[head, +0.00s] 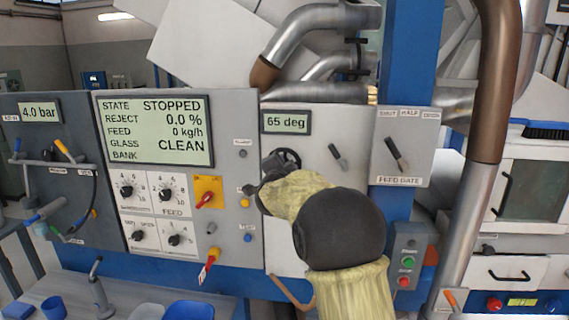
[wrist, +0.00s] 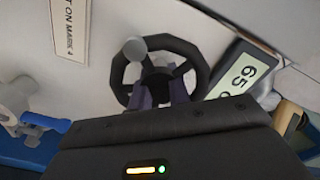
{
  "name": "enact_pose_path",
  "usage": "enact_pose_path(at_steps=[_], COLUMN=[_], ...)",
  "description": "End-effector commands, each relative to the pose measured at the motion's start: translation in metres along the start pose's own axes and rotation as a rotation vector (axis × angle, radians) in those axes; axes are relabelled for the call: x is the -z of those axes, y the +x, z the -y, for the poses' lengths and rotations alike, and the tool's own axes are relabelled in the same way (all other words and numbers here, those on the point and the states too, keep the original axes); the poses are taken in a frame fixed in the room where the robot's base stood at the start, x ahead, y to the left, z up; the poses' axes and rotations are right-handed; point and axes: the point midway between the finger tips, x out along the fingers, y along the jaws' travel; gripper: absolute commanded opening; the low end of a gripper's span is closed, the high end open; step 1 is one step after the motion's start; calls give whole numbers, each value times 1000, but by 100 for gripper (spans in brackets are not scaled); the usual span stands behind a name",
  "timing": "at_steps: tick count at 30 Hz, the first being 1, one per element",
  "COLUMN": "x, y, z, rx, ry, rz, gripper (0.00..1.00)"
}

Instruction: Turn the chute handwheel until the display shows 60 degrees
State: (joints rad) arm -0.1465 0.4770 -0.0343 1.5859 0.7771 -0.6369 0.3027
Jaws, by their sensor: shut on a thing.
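The black chute handwheel (head: 290,154) is on the pale panel below a small display (head: 286,122) that reads 65 deg. My gripper (head: 268,176) reaches the wheel, and my arm hides its lower part in the head view. In the wrist view the handwheel (wrist: 203,68) shows its dark rim, spokes and a round grey knob (wrist: 134,48) at the upper left. The fingers of my gripper (wrist: 162,90) are shut on the wheel near its middle and lower part. The display (wrist: 243,75) shows there turned sideways, partly cut off by my gripper.
A large screen (head: 155,130) to the left reads STOPPED, with dials below it. A metal and brown pipe (head: 490,100) stands right of my arm.

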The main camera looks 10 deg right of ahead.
Motion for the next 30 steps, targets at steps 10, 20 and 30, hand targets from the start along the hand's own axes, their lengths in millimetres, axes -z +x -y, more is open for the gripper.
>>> enact_pose_path(at_steps=[10, 20, 30], x=[-2, -1, -2], y=[0, 0, -27], z=[-1, 0, -1], rx=[-1, -1, 2], ry=[-5, -4, -2], rz=[3, 2, 2], gripper=[0, 27, 27])
